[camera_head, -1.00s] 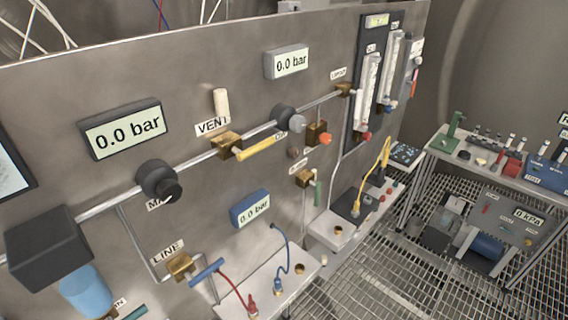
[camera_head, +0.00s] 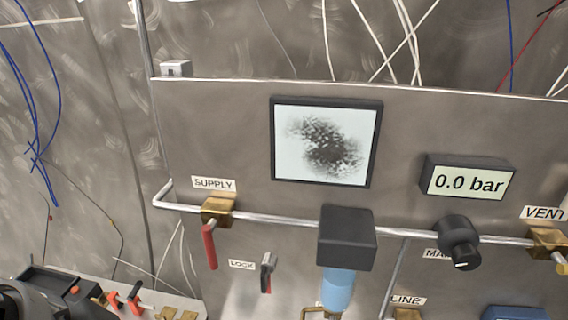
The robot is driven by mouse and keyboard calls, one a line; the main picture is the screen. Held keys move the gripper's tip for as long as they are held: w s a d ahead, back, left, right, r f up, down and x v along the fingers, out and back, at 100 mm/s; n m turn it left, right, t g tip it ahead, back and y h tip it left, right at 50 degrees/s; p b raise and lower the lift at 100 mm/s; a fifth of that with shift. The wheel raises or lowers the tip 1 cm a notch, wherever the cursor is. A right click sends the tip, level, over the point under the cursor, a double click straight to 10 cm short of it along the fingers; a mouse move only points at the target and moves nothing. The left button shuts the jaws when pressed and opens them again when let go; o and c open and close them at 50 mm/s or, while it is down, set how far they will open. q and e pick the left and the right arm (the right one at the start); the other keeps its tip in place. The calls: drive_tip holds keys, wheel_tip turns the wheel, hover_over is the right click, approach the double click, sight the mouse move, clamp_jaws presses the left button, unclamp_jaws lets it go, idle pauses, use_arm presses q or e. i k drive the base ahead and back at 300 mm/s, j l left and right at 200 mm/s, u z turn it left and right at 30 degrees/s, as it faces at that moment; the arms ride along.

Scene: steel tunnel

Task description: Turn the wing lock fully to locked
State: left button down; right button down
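The wing lock (camera_head: 268,272) is a small grey lever on the panel, to the right of the LOCK label (camera_head: 241,265) and low in the head view. It stands near upright, its top leaning slightly right, with a small red part at its lower end. I cannot read from here which end position it is in. No gripper fingers show in the head view. A dark rounded shape at the bottom left corner is cut off, and I cannot tell what it is.
Left of and above the lock is the SUPPLY valve (camera_head: 218,210) with a red handle hanging down. A black box (camera_head: 346,238) over a blue cylinder (camera_head: 338,289) stands out on the right. A shelf with clamps (camera_head: 125,298) is at lower left.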

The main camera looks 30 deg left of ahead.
sight(265, 278)
drive_tip(key=u, duration=1)
drive_tip(key=j+z, duration=0.8)
drive_tip(key=j, duration=0.2)
drive_tip(key=i+j+z, duration=0.1)
drive_tip(key=i, duration=0.2)
